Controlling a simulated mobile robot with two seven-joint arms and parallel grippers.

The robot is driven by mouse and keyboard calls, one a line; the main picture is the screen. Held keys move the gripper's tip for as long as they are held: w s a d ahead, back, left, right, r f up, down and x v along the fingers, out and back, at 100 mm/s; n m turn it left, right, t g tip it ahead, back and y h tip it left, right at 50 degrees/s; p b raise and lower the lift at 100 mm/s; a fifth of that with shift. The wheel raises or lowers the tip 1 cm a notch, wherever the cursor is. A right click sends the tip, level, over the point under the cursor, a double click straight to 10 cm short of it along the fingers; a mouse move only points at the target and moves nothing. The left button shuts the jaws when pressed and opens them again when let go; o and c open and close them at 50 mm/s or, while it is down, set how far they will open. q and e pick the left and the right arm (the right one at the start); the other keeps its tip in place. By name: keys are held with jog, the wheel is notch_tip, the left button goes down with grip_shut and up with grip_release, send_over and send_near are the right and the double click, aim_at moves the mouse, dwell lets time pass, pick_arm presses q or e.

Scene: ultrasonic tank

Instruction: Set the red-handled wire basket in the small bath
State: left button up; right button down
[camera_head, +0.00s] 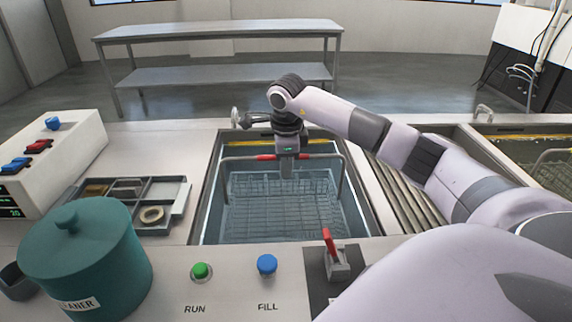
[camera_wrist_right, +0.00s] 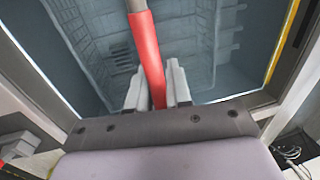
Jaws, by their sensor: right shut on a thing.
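The wire basket (camera_head: 278,208) has a grey wire frame and a tall bar handle with a red grip (camera_head: 264,157). It hangs or stands within the walls of the small bath (camera_head: 209,207), roughly level; I cannot tell whether it touches the bath floor. My right gripper (camera_head: 287,170) is over the bath, shut on the red grip. In the right wrist view the red grip (camera_wrist_right: 149,62) runs between the two fingers (camera_wrist_right: 152,88). My left gripper is not in view.
A red-levered switch (camera_head: 332,250), a green button (camera_head: 201,271) and a blue button (camera_head: 267,264) line the front. A teal pot (camera_head: 87,255) and a parts tray (camera_head: 120,204) stand left. Ridged slats (camera_head: 395,195) and another bath (camera_head: 535,150) lie right.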

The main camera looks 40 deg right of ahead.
jog(key=shift+f, duration=0.2)
jog(key=c, duration=1)
grip_release()
jog(key=shift+c, duration=0.2)
notch_tip(320, 180, up, 12)
jog(key=s+a, duration=0.1)
jog(key=shift+s+a, duration=0.2)
jog(key=shift+s, duration=0.15)
jog(key=shift+f, duration=0.1)
